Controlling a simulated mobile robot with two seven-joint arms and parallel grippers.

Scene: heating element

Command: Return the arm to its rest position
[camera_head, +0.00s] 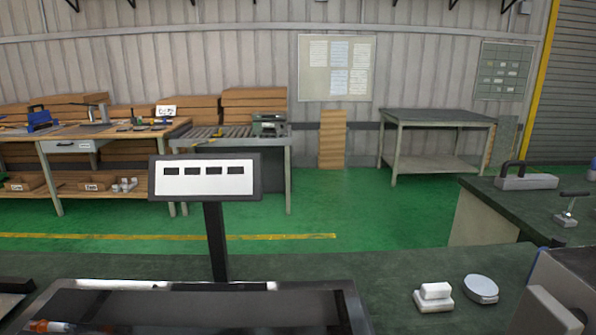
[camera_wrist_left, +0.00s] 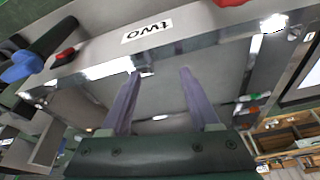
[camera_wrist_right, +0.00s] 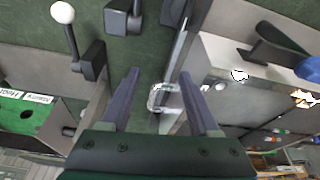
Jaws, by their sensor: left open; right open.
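My left gripper (camera_wrist_left: 158,95) shows in the left wrist view with its two fingers apart and nothing between them. My right gripper (camera_wrist_right: 157,92) shows in the right wrist view, also with fingers apart and empty. Beyond its fingers are a metal edge and a dark green surface (camera_wrist_right: 145,50). Neither gripper shows in the head view. Whether either gripper touches anything is hard to tell.
A display on a post (camera_head: 205,177) rises behind a dark glossy panel (camera_head: 190,305). On the green worktop lie a white block (camera_head: 434,297) and a round silver piece (camera_head: 481,289). A grey box (camera_head: 560,290) stands at right. A white ball-topped lever (camera_wrist_right: 63,14) is near my right gripper.

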